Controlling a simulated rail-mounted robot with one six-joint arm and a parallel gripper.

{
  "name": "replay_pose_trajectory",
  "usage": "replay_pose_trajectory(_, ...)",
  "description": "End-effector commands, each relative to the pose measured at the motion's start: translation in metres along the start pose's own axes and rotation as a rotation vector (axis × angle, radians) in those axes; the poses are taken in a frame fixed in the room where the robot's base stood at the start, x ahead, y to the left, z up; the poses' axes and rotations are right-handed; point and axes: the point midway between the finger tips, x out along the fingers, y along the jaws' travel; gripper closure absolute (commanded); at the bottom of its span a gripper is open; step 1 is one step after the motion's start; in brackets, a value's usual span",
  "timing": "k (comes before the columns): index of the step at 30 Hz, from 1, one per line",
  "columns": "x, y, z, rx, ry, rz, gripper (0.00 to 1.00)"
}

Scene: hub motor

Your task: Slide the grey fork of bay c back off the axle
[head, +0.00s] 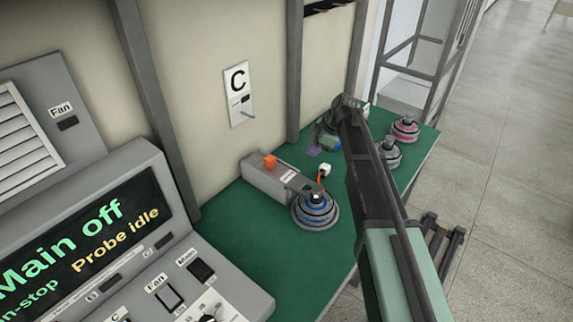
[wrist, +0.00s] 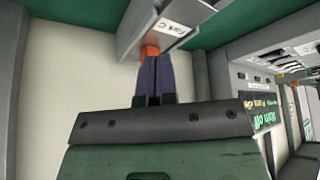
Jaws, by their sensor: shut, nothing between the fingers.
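The grey fork of bay C (head: 300,183) reaches from a grey block (head: 268,182) to the axle on top of the hub motor (head: 316,211), and its end is at the axle. An orange knob (head: 270,161) stands on the block. In the wrist view the orange knob (wrist: 150,51) shows just past my fingertips, beside a white label (wrist: 172,27) on the grey body. My gripper (head: 313,151) is small in the head view, right of the knob with a gap between. In the wrist view my gripper (wrist: 153,60) has its dark purple fingers together and empty. The hub motor is not visible in the wrist view.
A small white and orange plug (head: 324,170) stands behind the hub motor. Two other motors, one plain (head: 389,153) and one pink-ringed (head: 404,128), sit at the bench's far right. The C sign (head: 239,95) and a peg are on the wall. A control panel (head: 90,235) fills the left.

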Motion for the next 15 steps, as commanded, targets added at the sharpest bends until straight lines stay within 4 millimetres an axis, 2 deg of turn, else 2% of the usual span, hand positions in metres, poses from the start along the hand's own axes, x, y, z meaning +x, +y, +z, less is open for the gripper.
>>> replay_pose_trajectory(3,-0.003,-0.011,-0.018,-0.401,0.117,0.031,1.0)
replay_pose_trajectory(6,-0.004,-0.01,-0.026,-0.638,0.157,0.061,1.0)
replay_pose_trajectory(9,-0.004,-0.009,-0.026,-0.737,0.154,0.069,1.0)
replay_pose_trajectory(15,0.004,-0.009,-0.025,-0.748,0.153,0.069,1.0)
